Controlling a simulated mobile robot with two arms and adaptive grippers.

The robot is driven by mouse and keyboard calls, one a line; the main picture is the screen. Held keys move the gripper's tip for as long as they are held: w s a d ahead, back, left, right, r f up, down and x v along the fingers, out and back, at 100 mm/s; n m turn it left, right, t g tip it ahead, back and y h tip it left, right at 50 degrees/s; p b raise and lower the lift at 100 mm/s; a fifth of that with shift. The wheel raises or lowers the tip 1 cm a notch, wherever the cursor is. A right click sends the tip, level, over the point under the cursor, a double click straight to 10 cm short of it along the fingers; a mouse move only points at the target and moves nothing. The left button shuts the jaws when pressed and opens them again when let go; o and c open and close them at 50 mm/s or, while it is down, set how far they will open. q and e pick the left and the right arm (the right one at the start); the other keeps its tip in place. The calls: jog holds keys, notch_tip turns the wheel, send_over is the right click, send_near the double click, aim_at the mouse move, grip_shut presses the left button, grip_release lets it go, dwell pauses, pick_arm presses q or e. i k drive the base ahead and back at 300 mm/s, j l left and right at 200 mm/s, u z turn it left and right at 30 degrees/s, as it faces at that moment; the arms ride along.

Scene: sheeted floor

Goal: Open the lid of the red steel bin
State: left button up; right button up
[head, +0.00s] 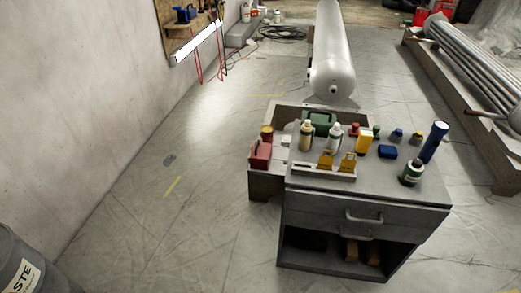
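I cannot make out a red steel bin with a lid in the head view. A dark grey drum (22,264) with a pale label ending in "STE" is cut off at the lower left; its top shows only partly. A small red box-like item (260,154) stands at the left side of the workbench cabinet. Red shapes (421,17) at the top right are too small and cut off to identify. Neither of my grippers is in view.
A grey cabinet (366,199) carrying bottles and small boxes stands right of centre. Behind it lies a long pale tank (332,50). Pipes rest on a rack (462,112) at right. A wall (75,110) runs along the left.

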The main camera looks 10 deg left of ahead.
aim_at(262, 151)
jog(key=i+j, duration=0.65)
jog(key=j, duration=0.2)
